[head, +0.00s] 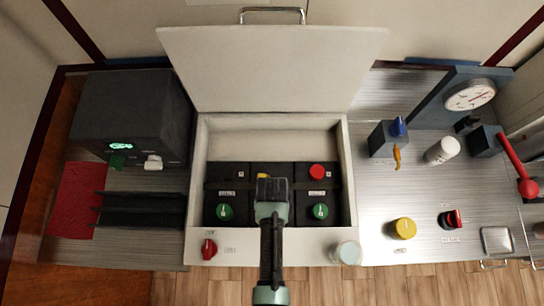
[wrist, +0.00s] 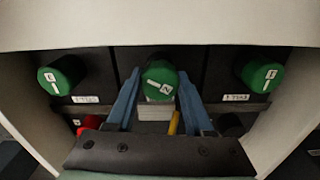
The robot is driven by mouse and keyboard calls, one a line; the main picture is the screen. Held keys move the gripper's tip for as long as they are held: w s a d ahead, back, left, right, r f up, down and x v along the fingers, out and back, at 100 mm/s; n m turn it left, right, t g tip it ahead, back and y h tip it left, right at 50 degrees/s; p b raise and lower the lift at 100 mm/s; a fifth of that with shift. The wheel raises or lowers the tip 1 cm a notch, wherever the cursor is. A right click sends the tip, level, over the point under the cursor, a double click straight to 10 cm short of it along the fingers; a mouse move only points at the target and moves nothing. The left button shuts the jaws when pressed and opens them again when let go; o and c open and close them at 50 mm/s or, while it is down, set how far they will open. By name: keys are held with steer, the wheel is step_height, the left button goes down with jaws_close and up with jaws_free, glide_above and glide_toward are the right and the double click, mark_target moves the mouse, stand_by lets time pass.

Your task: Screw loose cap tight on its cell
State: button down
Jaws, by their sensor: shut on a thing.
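Three dark cells sit side by side in an open white box. In the wrist view a green cap (wrist: 160,80) with a white mark stands on the middle cell, between the two blue fingers of my gripper (wrist: 158,92). The fingers are shut on its sides. One green cap (wrist: 62,75) is on the cell to its left and another green cap (wrist: 264,72) is on the cell to its right. In the head view my gripper (head: 272,190) comes down over the middle cell and hides its cap; the left cap (head: 225,211) and right cap (head: 320,210) show.
A red cap (head: 317,171) sits farther back on the right cell. The box lid (head: 275,70) stands open behind. A red knob (head: 209,249) and a pale round jar (head: 347,253) are at the box's front rim (head: 285,240). A yellow knob (head: 403,228) is on the right counter.

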steer(key=shift+f, duration=0.2)
steer(key=shift+c, duration=1)
jaws_free()
step_height(320, 180, up, 13)
steer(key=b, duration=0.1)
steer(key=shift+c, duration=0.2)
